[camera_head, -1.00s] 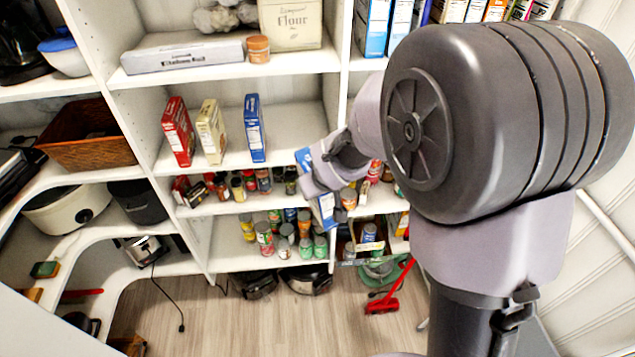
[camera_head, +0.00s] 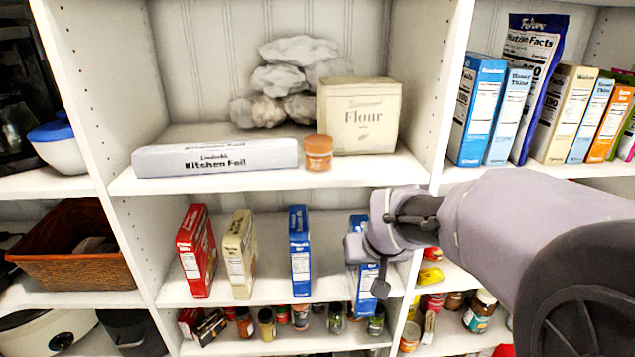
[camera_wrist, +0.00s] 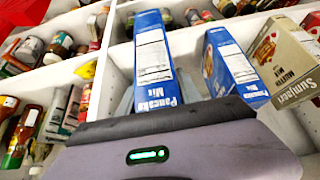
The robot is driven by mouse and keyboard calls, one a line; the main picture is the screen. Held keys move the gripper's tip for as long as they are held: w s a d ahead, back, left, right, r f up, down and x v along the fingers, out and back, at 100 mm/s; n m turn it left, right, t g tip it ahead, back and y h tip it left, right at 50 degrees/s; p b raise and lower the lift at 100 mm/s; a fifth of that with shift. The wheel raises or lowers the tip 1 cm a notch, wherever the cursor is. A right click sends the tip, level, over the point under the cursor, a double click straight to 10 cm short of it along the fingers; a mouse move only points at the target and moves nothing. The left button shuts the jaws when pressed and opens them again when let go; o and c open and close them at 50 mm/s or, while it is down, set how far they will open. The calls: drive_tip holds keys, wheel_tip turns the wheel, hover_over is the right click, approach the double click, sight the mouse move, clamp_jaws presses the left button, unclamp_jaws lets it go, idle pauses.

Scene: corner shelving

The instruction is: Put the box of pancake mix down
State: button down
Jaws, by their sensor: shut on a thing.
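The box of pancake mix (camera_head: 363,283) is blue and upright at the right end of the middle shelf (camera_head: 265,291). My gripper (camera_head: 370,262) is shut on it, and the wrist hides part of the box. Its lower end overlaps the shelf's front edge in the head view; I cannot tell whether it touches the shelf. In the wrist view the box (camera_wrist: 153,65) stands straight ahead of my gripper (camera_wrist: 165,112), its "Pancake Mix" lettering readable.
A similar blue box (camera_head: 300,250), a cream box (camera_head: 241,255) and a red box (camera_head: 196,250) stand to the left on the same shelf. Bare shelf lies between the two blue boxes. The upper shelf (camera_head: 250,181) is close above my wrist. Jars crowd the shelf below.

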drive_tip(key=w+f, duration=0.1)
drive_tip(key=w, duration=0.7)
drive_tip(key=shift+w+f, duration=0.15)
drive_tip(key=shift+f, duration=0.25)
drive_tip(key=c, duration=0.8)
unclamp_jaws()
